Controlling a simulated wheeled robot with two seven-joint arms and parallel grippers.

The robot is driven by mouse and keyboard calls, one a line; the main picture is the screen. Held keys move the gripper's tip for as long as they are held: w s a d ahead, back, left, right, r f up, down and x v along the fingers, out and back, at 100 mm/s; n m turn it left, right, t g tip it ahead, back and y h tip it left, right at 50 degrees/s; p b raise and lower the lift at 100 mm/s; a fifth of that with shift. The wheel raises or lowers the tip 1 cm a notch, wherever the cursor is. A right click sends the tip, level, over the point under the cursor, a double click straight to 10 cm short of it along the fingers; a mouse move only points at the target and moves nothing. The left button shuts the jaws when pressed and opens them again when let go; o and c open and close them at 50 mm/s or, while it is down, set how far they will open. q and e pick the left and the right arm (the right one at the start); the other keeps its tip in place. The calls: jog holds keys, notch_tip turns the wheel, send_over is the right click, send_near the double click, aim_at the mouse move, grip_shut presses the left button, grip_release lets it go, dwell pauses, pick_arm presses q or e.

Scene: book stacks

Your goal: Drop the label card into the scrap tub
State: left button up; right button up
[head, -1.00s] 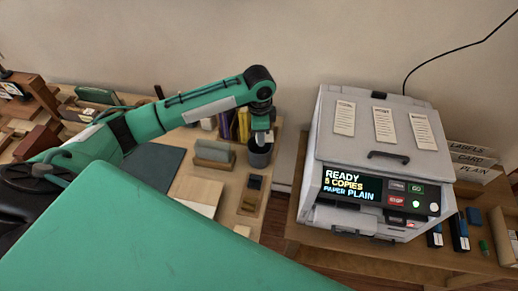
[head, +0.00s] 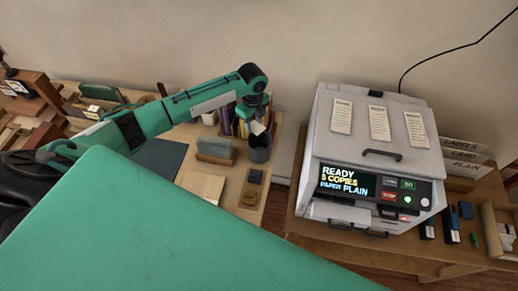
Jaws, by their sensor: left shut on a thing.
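My left gripper (head: 259,114) reaches in from the left and points down above the scrap tub. It is shut on the label card (head: 257,127), a small pale piece that hangs below the fingers. The scrap tub (head: 260,152) is a dark grey round container near the right edge of the left table. The card is at or just above the tub's rim; I cannot tell whether its lower edge is inside. My right gripper is out of view.
Upright books (head: 228,122) and a block holder (head: 215,150) stand left of the tub. A big grey copier (head: 372,150) stands on the right table, past a gap. My green body covers the lower left.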

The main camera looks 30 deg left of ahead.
aim_at(253, 126)
pick_arm(q)
notch_tip(253, 126, down, 4)
jog(key=b, duration=0.3)
jog(key=shift+f+b, duration=0.65)
jog(key=shift+b, duration=0.15)
jog(key=o, duration=1.1)
notch_tip(253, 126, up, 13)
jog(key=b, duration=0.2)
jog(key=shift+b, duration=0.3)
jog(key=shift+r, duration=0.45)
